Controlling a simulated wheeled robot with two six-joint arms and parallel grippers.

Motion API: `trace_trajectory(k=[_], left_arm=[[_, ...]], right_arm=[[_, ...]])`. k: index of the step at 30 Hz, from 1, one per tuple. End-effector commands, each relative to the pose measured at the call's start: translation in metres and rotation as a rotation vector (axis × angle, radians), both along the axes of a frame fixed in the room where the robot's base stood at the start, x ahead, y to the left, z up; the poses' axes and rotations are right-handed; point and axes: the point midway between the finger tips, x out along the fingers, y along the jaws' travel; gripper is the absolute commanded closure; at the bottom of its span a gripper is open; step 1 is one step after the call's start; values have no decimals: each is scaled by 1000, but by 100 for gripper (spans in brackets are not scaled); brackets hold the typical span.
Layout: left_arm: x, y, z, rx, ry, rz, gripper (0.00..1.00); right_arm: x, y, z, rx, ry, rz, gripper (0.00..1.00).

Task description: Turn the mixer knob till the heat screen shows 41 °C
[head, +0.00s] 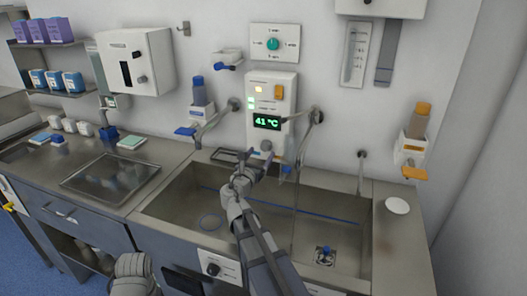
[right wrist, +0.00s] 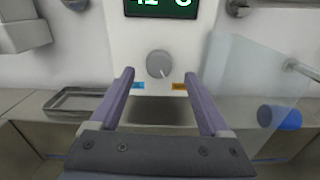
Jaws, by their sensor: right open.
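The heat screen (head: 267,122) on the white wall panel reads 41 °C in green in the head view. Its lower part also shows at the top of the right wrist view (right wrist: 160,8). The grey mixer knob (right wrist: 159,64) sits below the screen, between a blue and an orange label. My right gripper (right wrist: 162,75) is open, its two fingers apart on either side of the knob in the picture, with no visible contact. In the head view the right gripper (head: 256,160) is in front of the panel's lower end. My left gripper is not clearly in view.
A steel double sink (head: 330,205) lies below the panel. Taps (head: 312,117) stick out from the wall on both sides of the panel. A clear sheet (right wrist: 245,90) stands right of the fingers. A small metal tray (right wrist: 78,101) lies on the ledge at left.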

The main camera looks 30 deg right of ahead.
Motion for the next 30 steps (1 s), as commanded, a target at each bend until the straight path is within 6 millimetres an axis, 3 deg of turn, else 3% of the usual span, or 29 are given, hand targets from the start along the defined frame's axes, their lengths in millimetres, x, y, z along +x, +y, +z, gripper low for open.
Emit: trace_trajectory(k=[3, 9, 26, 30], left_arm=[[0, 0, 1, 0, 0, 0, 43], [0, 0, 1, 0, 0, 0, 43], [0, 0, 2, 0, 0, 0, 43], [0, 0, 16, 0, 0, 0, 43]], right_arm=[[-15, 15, 1, 0, 0, 2, 20], [-27, 29, 1, -1, -1, 1, 20], [-28, 31, 1, -1, -1, 0, 20], [-28, 31, 16, -1, -1, 0, 20]])
